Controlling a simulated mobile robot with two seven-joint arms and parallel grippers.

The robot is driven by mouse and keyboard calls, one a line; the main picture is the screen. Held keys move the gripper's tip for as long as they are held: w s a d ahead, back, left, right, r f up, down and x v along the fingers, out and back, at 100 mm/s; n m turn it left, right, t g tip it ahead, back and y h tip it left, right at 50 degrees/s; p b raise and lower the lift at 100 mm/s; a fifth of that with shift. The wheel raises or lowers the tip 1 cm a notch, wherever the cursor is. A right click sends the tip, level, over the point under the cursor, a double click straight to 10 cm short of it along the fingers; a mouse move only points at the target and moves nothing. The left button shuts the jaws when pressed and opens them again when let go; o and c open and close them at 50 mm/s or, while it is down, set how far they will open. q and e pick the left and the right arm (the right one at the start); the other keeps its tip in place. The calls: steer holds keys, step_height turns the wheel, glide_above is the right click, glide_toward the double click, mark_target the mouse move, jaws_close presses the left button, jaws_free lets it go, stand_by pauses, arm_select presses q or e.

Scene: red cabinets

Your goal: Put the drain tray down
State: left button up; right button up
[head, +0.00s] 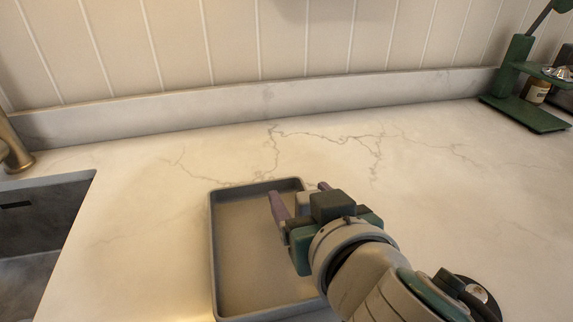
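The drain tray (213,255) is a shallow grey rectangular tray with a raised rim. It appears to lie flat on the marble counter, right of the sink, and looks empty; its front edge is partly cut off by the picture. My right gripper (298,191) is at the tray's right wall near the far right corner. One purple finger is over the inside of the tray and the other is beyond the wall, with a wide gap between them. The gripper looks open, and its body hides part of the right wall. My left gripper is out of view.
A sink (45,230) with a brass faucet (14,150) is at the left. A green stand (515,85) with a small jar (535,91) is at the far right. A low backsplash (260,98) runs along the back. The counter behind the tray is clear.

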jaws_close()
stand_by(0.3)
steer(key=shift+r, duration=0.1)
